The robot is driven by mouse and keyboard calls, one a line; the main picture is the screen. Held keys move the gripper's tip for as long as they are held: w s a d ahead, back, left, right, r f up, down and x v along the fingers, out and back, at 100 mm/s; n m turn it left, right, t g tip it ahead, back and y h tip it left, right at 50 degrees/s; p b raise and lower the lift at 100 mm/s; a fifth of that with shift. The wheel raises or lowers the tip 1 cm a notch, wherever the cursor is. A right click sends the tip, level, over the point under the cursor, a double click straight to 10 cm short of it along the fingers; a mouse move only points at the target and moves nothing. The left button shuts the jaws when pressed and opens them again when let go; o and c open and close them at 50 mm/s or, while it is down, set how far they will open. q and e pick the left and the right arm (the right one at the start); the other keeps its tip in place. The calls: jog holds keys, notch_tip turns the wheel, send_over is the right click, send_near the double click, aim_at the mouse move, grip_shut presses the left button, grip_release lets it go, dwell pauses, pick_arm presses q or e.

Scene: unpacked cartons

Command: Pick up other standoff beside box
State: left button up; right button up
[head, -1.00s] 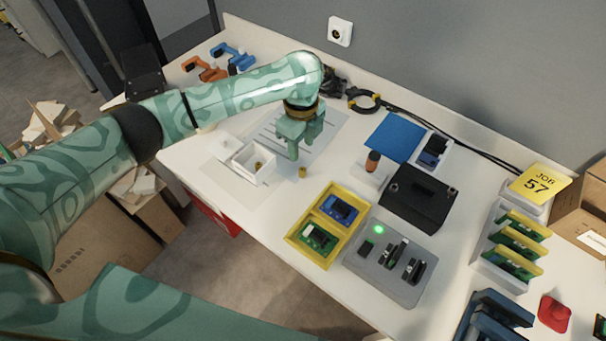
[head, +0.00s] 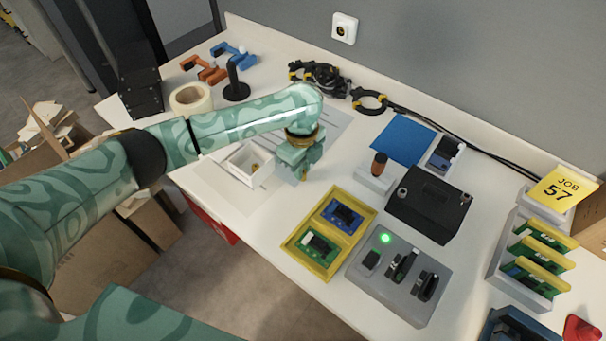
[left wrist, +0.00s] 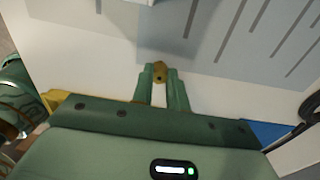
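A small white open box (head: 238,174) stands on the table in the head view, with a brass standoff (head: 255,167) inside it. Another brass standoff (head: 304,175) is to the right of the box, at the fingertips of my left gripper (head: 303,168). In the left wrist view this standoff (left wrist: 160,72) fills the narrow gap between the fingertips of my left gripper (left wrist: 160,76). The fingers look closed on it, low at the table surface. The fingers partly hide the standoff in the head view. My right gripper is not in view.
A yellow tray (head: 288,243) with circuit boards and a grey fixture (head: 357,290) with a green light stand to the right. A black box (head: 430,205) and blue mat (head: 403,140) lie behind them. A tape roll (head: 191,98) is at the back left.

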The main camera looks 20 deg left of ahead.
pick_arm(q)
grip_shut()
